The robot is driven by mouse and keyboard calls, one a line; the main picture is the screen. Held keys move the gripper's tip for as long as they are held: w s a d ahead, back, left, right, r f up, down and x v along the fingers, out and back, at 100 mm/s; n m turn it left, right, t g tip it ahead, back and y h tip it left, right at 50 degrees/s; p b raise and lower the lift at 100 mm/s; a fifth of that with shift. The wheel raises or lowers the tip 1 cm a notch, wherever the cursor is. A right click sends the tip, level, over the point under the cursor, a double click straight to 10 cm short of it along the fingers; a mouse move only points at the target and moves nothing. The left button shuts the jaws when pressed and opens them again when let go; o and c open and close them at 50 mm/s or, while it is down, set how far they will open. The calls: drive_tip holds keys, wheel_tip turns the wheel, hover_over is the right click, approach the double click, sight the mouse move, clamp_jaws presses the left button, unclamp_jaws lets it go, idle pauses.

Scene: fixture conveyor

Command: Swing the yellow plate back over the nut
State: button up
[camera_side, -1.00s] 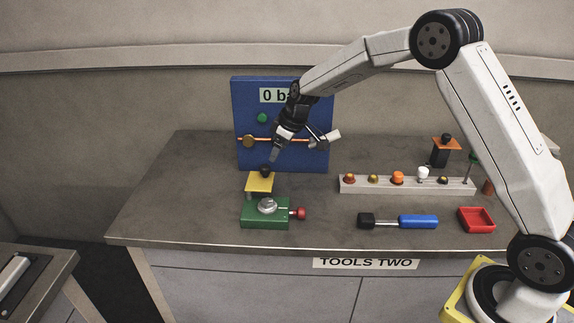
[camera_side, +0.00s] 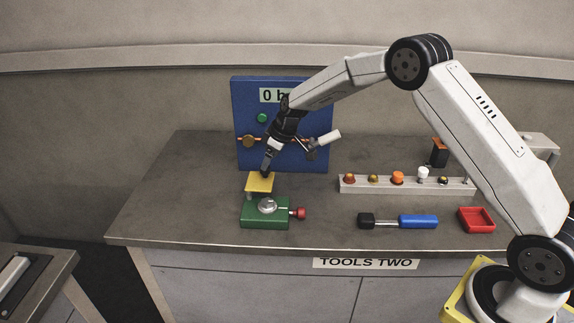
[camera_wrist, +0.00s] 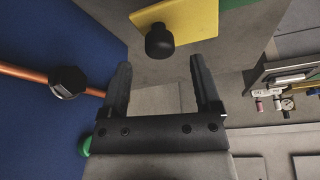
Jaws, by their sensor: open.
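The yellow plate (camera_side: 258,185) stands out behind and above the green block (camera_side: 264,222), at its back left. The silver nut (camera_side: 267,204) on top of the block is uncovered. The plate's dark knob (camera_wrist: 160,42) shows in the wrist view, standing on the yellow plate (camera_wrist: 198,16). My gripper (camera_side: 266,172) points down at the knob and mostly hides it in the side view. In the wrist view my gripper (camera_wrist: 160,68) is open and empty. The knob appears centred between the fingers, just beyond their tips. I cannot tell whether they touch it.
The blue panel (camera_side: 285,92) with a copper pipe (camera_wrist: 22,73) stands close behind my gripper. A red knob (camera_side: 299,213) sticks out of the block's right side. A grey rack (camera_side: 360,185), a blue-handled tool (camera_side: 417,221) and a red tray (camera_side: 477,224) lie to the right.

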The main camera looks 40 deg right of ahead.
sight(260, 176)
drive_tip(key=shift+x, duration=1.8)
clamp_jaws()
